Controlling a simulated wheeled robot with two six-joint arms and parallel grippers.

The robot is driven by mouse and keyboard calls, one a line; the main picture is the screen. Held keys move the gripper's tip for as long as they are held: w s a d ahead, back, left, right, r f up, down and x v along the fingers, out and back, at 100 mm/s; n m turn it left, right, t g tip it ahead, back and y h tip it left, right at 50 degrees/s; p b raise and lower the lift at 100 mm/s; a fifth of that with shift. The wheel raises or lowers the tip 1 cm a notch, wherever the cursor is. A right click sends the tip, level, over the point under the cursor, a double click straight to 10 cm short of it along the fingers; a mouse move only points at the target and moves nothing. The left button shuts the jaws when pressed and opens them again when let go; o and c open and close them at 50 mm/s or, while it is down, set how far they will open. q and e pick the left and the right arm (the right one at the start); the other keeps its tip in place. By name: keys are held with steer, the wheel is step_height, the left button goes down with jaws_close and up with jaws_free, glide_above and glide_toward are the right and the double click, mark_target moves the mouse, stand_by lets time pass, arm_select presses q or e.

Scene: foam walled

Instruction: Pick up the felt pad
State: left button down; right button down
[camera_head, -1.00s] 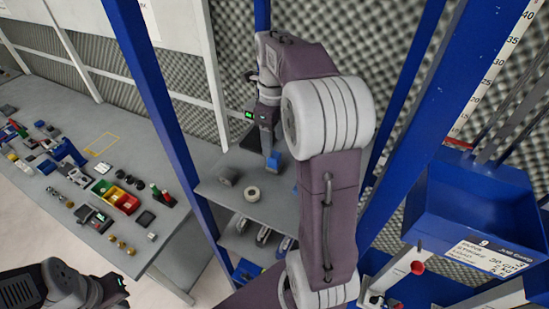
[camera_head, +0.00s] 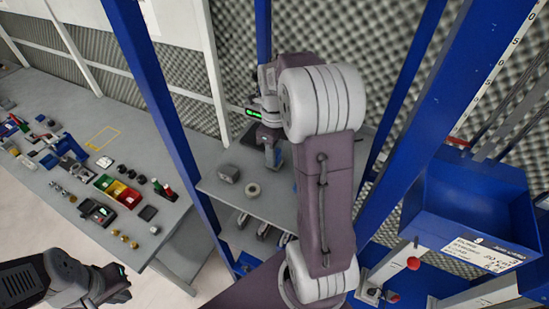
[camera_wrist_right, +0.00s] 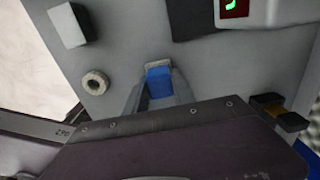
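The felt pad (camera_wrist_right: 158,84) looks like a small blue block with a grey-beige edge. In the right wrist view it fills the space between the fingers of my right gripper (camera_wrist_right: 158,92), which appear closed on its sides. In the head view the right gripper (camera_head: 273,157) points down over the grey shelf (camera_head: 232,203), with a bit of blue at its fingertips. I cannot tell whether the pad is clear of the shelf. My left gripper (camera_head: 118,290) is at the lower left, away from the shelf; its finger opening is unclear.
A pale ring-shaped roll (camera_head: 252,190) and a grey block (camera_head: 228,173) lie on the shelf left of the right gripper. Blue posts (camera_head: 165,120) frame the shelf. A blue bin (camera_head: 470,205) stands at right. A long bench (camera_head: 60,215) with several small parts is at left.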

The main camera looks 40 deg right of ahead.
steer(key=shift+r, duration=0.5)
step_height(320, 180, up, 3)
steer(key=shift+w+f+b, duration=0.1)
steer(key=shift+b, duration=0.6)
steer(key=s+d+r+b, duration=0.2)
steer(key=s+d+r, duration=0.5)
steer(key=s+d, duration=0.1)
steer(key=shift+s+r, duration=0.15)
steer(key=shift+s, duration=0.2)
